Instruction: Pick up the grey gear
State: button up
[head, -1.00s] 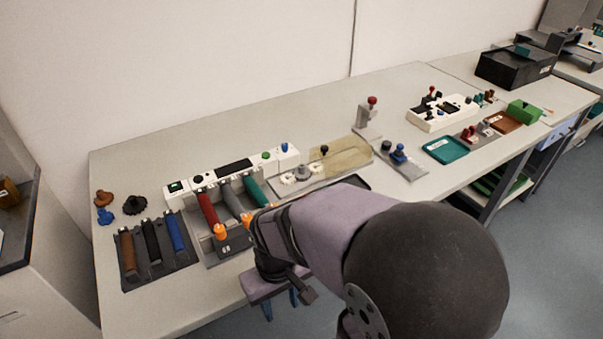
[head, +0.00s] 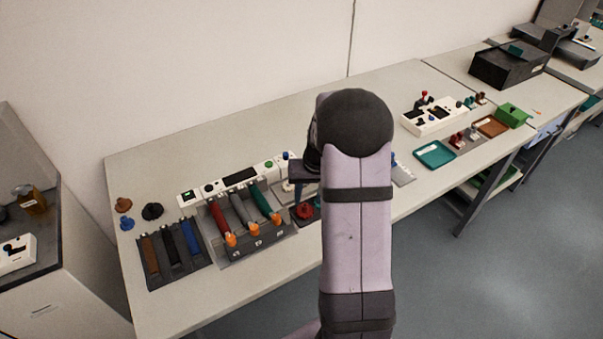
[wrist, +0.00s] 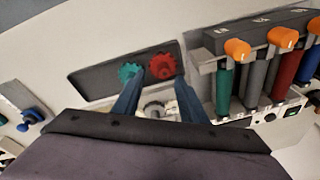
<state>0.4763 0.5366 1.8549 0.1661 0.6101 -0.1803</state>
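My gripper (wrist: 159,82) shows two blue fingers spread apart in the wrist view, with nothing clamped between them. A grey gear (wrist: 154,109) shows below and between the fingers, partly cut off by the dark gripper body. I cannot tell how far below the fingertips it lies. In the head view my arm hides the grey gear, and only a bit of the gripper (head: 298,188) shows left of the arm.
A dark tray (wrist: 95,85) holds a green gear (wrist: 130,72) and a red gear (wrist: 162,66), close to the fingertips. A rack of coloured rollers with orange ends (head: 250,243) stands beside it. Brown, blue and black knobs (head: 152,211) sit at far left.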

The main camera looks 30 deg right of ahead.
jog(key=w+d+r+n+t+h, duration=0.1)
jog(key=w+d+r+n+t, duration=0.1)
jog(key=w, duration=0.5)
notch_tip(320, 180, up, 3)
jog(key=shift+d+f+n+t, duration=0.15)
jog(key=shift+d+n+t, duration=0.15)
jog(key=shift+d+n, duration=0.2)
jog(key=shift+w+f, duration=0.1)
jog(key=shift+p+x, duration=0.35)
jog(key=shift+x, duration=0.65)
jog(key=shift+p+x, duration=1.3)
jog(key=shift+x, duration=1.3)
jog(key=shift+d, duration=0.15)
grip_shut()
